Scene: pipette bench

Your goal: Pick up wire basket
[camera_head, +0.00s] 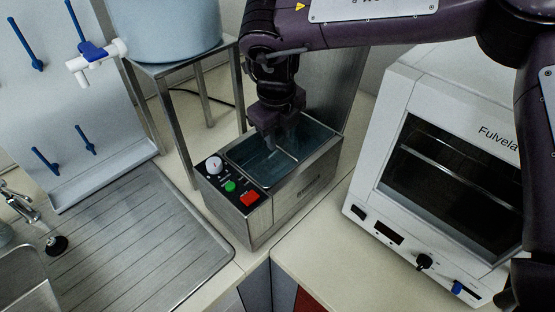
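My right gripper (275,142) points down into the open top of a steel bath (300,190) that has a dial and green and red buttons. Its fingertips are low in the opening, near the bath's middle. I cannot tell how far apart they are or whether they touch anything. I cannot clearly make out a wire basket; only a thin pale line and a blue-grey interior show in the bath, partly hidden by the gripper. My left gripper is not in view.
A white oven-like cabinet (400,85) with a dark window stands to the right. A steel stand (190,62) carrying a blue-grey tank (165,25) is behind left. A ribbed drainboard (130,235), pegged board (60,110) and tap (18,203) are left. The counter in front is narrow.

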